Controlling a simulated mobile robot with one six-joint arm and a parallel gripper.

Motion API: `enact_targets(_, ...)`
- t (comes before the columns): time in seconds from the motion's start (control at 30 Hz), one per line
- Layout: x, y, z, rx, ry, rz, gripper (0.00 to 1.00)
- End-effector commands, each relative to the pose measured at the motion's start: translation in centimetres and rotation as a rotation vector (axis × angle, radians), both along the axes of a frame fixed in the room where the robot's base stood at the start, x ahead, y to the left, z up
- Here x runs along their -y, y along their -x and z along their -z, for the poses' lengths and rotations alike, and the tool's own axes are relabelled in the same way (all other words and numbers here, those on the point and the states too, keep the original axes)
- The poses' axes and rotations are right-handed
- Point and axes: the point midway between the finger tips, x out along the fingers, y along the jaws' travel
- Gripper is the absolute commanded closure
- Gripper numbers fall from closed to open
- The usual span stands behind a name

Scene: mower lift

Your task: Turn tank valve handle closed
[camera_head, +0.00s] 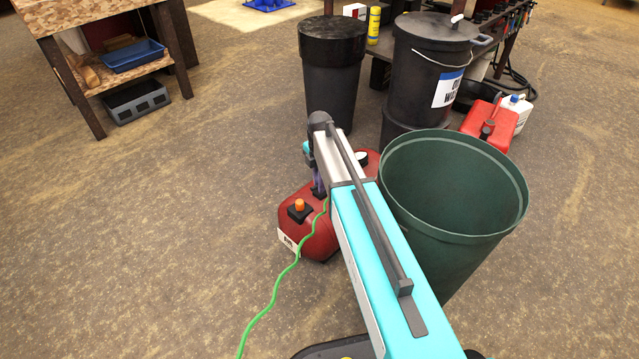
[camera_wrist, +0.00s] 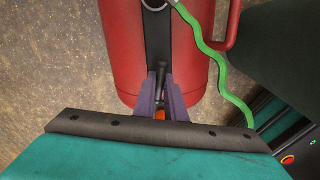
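A red tank (camera_head: 318,238) lies on the floor left of the green bin, with an orange knob (camera_head: 299,204) on a black fitting and a round white-faced gauge (camera_head: 361,157). A green hose runs from it. In the wrist view the red tank (camera_wrist: 120,50) fills the upper middle. My gripper (camera_wrist: 161,78) points down at the tank's top, its purple-grey fingers on either side of a narrow dark part, perhaps the valve handle. Something orange (camera_wrist: 161,115) shows between the fingers. I cannot tell whether the fingers touch the dark part. My arm hides much of the tank in the head view.
A green bin (camera_head: 458,245) stands close to the right of my arm. Black drums (camera_head: 332,90) and a red fuel can (camera_head: 488,122) stand behind. The green hose (camera_head: 283,275) crosses the floor at front. The floor to the left is clear up to a wooden workbench (camera_head: 62,85).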

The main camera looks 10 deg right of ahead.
Motion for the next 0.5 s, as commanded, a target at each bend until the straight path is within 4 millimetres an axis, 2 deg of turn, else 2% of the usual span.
enact_targets(0.5,-0.03,0.06,-0.26,-0.003,-0.001,0.048,1.0)
